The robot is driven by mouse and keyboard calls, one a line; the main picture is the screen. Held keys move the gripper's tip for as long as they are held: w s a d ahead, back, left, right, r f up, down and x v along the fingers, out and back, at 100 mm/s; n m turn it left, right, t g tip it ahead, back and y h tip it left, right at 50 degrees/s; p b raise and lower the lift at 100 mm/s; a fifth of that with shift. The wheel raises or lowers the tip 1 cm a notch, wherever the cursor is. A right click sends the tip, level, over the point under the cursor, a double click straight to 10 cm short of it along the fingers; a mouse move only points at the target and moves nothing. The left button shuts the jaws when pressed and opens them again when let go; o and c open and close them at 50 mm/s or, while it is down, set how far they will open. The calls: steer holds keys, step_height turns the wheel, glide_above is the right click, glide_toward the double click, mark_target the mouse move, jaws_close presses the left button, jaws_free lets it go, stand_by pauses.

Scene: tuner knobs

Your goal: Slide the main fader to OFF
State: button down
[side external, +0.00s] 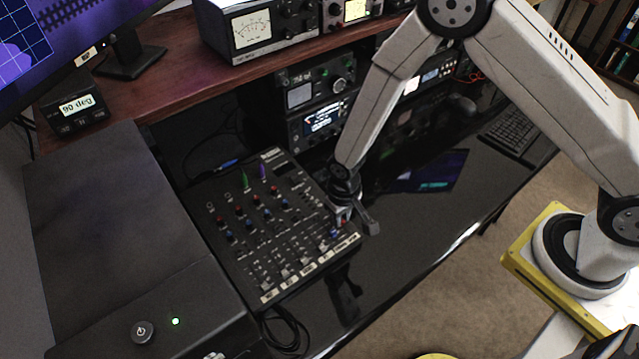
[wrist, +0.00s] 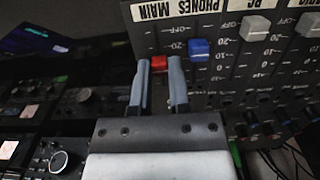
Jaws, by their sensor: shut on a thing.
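The main fader has a red cap (wrist: 158,62), below the MAIN label in the wrist view. My gripper (wrist: 160,70) is shut on this cap, with one finger on each side. The cap sits lower in that view than the OFF mark (wrist: 170,30), away from the label strip. In the side view my gripper (side external: 343,214) reaches down to the right edge of the black mixer (side external: 262,240); the fader is mostly hidden there.
A blue PHONES fader cap (wrist: 199,49) stands close beside my right finger in the wrist view. White fader caps (wrist: 255,28) lie farther right. Coloured knobs (side external: 240,209) cover the mixer's upper part. The dark desk (side external: 415,235) right of the mixer is mostly clear.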

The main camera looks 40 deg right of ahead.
mark_target(350, 235)
steer(key=shift+s+f, duration=0.15)
steer(key=shift+s, duration=1.5)
steer(key=c, duration=0.6)
jaws_free()
steer(key=shift+w+r, duration=0.1)
steer(key=shift+r, duration=3.85)
